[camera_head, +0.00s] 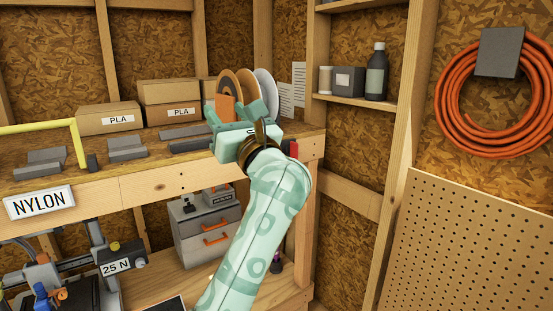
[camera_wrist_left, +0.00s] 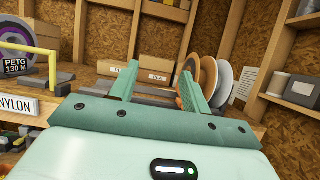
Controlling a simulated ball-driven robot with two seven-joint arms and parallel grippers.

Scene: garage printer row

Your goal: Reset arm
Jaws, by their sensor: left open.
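My left arm, mint green, rises from the bottom middle of the head view to the upper shelf. My left gripper (camera_head: 238,108) is in front of the filament spools (camera_head: 263,90), at the right end of the shelf. In the left wrist view my left gripper (camera_wrist_left: 157,80) has its two fingers spread wide, with nothing held between them. The spools (camera_wrist_left: 208,78) stand upright behind the right finger, partly hidden by it. Whether a finger touches a spool I cannot tell. My right gripper is in neither view.
The wooden shelf (camera_head: 145,184) holds PLA boxes (camera_head: 108,119) and grey blocks (camera_head: 126,143). A yellow bar frame (camera_head: 77,135) stands at left. Below are a grey drawer unit (camera_head: 209,228) and a machine marked 25 N (camera_head: 116,267). Pegboard (camera_head: 470,250) and an orange hose (camera_head: 450,130) hang right.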

